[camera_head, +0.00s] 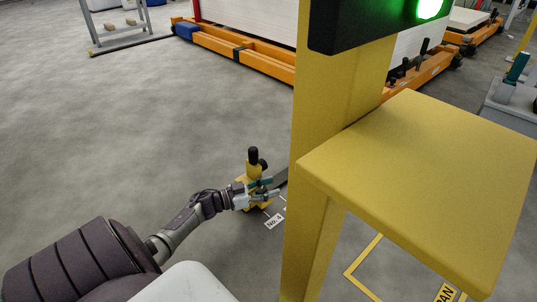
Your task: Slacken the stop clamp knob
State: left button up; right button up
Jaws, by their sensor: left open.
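A small yellow clamp (254,171) stands low near the yellow post, with an upright black knob (253,155) on top and a second dark round part beside it. I cannot tell for certain which of these is the stop clamp knob. My left gripper (268,190) is open at the clamp, in front of its lower part, near a teal piece. Whether its fingers touch anything is too small to tell. The fingers hide part of the clamp. My right gripper is not in view.
A yellow post (330,110) with a broad yellow plate (430,180) rises just right of the clamp. A white tag marked "No. 4" (274,221) lies below the gripper. Orange beams (240,56) carry white panels at the back. The grey floor (130,130) at left is clear.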

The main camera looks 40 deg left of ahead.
pick_arm(q)
grip_shut()
jog(key=shift+f, duration=0.1)
dwell(0.3)
jog(key=shift+p, duration=0.6)
jog(key=shift+n+y, duration=0.3)
jog(key=shift+y, duration=0.1)
